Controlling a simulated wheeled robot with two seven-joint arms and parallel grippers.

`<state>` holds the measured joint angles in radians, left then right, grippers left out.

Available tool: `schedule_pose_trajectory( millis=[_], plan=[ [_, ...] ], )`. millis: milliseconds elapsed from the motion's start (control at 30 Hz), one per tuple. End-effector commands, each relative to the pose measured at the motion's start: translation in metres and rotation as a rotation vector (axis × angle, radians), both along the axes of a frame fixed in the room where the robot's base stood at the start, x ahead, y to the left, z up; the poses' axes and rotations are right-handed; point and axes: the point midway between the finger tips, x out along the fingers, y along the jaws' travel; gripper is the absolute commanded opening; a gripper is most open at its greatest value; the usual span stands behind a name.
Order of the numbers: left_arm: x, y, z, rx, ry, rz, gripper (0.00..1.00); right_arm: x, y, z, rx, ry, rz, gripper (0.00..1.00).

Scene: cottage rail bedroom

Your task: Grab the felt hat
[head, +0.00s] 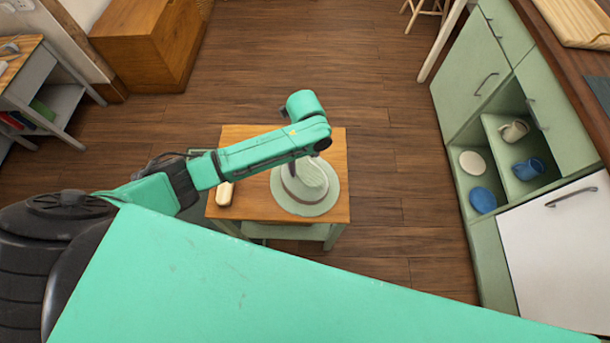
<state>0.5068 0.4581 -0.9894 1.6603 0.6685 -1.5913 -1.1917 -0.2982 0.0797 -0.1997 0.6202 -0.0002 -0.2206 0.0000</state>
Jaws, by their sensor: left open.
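The pale grey-green felt hat (314,182) lies on a small wooden-topped table (250,207), brim down and crown up. My left arm reaches in from the left across the table, and its forearm and wrist cover the hat's far side. My left gripper (300,166) points down at the crown from above and is open. Its fingers are mostly hidden under the wrist, so I cannot tell whether they touch the hat. My right gripper is not in view.
A small tan-and-white object (225,193) lies on the table's left side. A green cabinet (470,95) with mugs and plates on open shelves stands at the right. A wooden chest (140,45) stands at the back left. The floor around the table is mostly clear.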

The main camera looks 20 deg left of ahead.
Motion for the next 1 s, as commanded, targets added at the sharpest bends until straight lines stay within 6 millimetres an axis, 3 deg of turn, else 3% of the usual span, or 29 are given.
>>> schedule_pose_trajectory(
  millis=[133, 367, 600, 633, 1000],
  plan=[
    [-0.002, -0.001, -0.025, 0.001, 0.002, 0.000, 1.00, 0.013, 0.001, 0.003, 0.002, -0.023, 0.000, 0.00],
    [-0.001, -0.001, -0.028, 0.000, -0.001, -0.001, 1.00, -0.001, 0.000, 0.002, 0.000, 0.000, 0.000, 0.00],
    [-0.001, -0.001, -0.028, 0.000, -0.001, 0.000, 0.08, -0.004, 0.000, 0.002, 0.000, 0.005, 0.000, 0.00],
    [-0.001, 0.000, -0.028, 0.000, -0.001, 0.000, 0.00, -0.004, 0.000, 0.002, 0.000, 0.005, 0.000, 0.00],
    [0.000, -0.001, -0.017, -0.002, -0.003, 0.000, 0.00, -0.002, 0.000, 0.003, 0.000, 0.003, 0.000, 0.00]
  ],
)
